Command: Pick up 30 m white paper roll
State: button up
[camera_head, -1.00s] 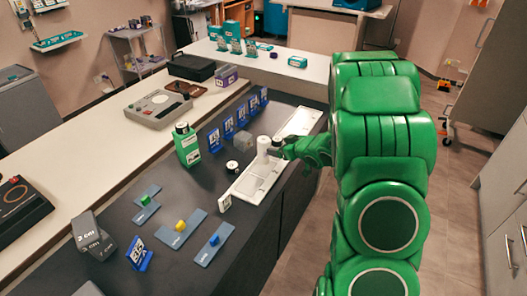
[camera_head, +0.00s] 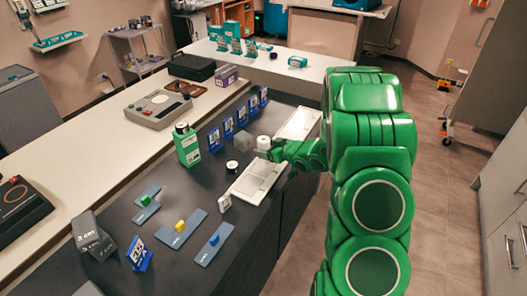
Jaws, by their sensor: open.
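A white paper roll (camera_head: 264,142) shows as a small upright white cylinder at the far side of the dark counter, by the white tray (camera_head: 256,184). My gripper (camera_head: 272,153) is low over the tray, right beside the roll on its near right side. It is open. The fingertips are small and dark, and they partly cover the roll's lower part. I cannot tell whether they touch it or reach around it. The label and length of the roll cannot be read.
A grey translucent cube (camera_head: 243,142) stands close left of the roll. A small black-and-white round item (camera_head: 232,166) and a green bottle (camera_head: 187,145) stand further left. Several blue number cards line the back. Blue plates with coloured blocks lie in front.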

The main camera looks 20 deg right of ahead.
jog(key=shift+r+x, duration=0.2)
jog(key=shift+x, duration=1.5)
jog(key=shift+a, duration=0.1)
jog(key=c, duration=1.1)
